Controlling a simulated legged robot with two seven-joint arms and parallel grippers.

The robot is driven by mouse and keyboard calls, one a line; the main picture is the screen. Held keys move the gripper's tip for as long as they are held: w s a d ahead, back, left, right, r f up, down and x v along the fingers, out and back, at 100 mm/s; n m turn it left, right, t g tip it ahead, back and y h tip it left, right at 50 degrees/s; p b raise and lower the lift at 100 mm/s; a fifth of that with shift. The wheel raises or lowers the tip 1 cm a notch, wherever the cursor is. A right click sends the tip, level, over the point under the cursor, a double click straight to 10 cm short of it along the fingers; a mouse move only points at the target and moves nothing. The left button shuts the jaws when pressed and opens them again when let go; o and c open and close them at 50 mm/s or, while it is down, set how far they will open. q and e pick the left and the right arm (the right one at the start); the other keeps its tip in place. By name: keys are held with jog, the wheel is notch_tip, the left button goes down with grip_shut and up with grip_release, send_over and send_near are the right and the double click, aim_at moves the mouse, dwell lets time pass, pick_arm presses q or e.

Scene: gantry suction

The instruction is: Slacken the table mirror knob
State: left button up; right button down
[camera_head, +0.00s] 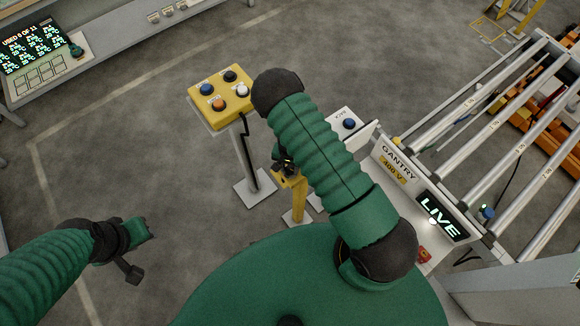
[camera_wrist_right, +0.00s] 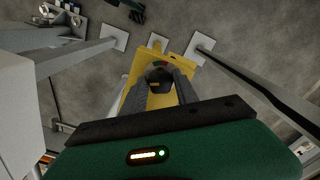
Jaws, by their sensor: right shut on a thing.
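A dark round knob (camera_wrist_right: 159,74) sits on a yellow plate (camera_wrist_right: 133,99) in the right wrist view. My right gripper (camera_wrist_right: 161,84) has one grey finger on each side of the knob and is shut on it. In the head view my right gripper (camera_head: 286,164) is mostly hidden beside my green arm, at the top of a short yellow post (camera_head: 299,203); the knob cannot be made out there. My left gripper (camera_head: 137,250) is at the lower left over bare floor, away from the post; its jaws are unclear. No label on the knob is readable.
A yellow button box (camera_head: 221,91) with several coloured buttons stands on a pedestal behind the post. A white panel with a blue button (camera_head: 349,123) is close right of my arm. The gantry sign (camera_head: 397,164), LIVE display (camera_head: 441,216) and rollers fill the right.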

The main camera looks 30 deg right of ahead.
aim_at(289, 168)
jog(key=shift+w+d+f+m+b, duration=0.1)
jog(key=shift+w+d+m+b, duration=0.1)
jog(key=shift+m+b, duration=0.2)
jog(key=shift+a+m, duration=0.2)
jog(key=shift+m, duration=0.2)
jog(key=shift+d+r, duration=0.1)
jog(key=shift+r, duration=0.1)
jog(key=c, duration=1.4)
grip_release()
jog(key=o, duration=0.5)
jog(key=shift+d+f, duration=0.1)
jog(key=shift+c, duration=0.2)
notch_tip(289, 168, up, 17)
jog(key=b, duration=0.2)
jog(key=shift+f, duration=0.15)
jog(key=shift+w, duration=0.1)
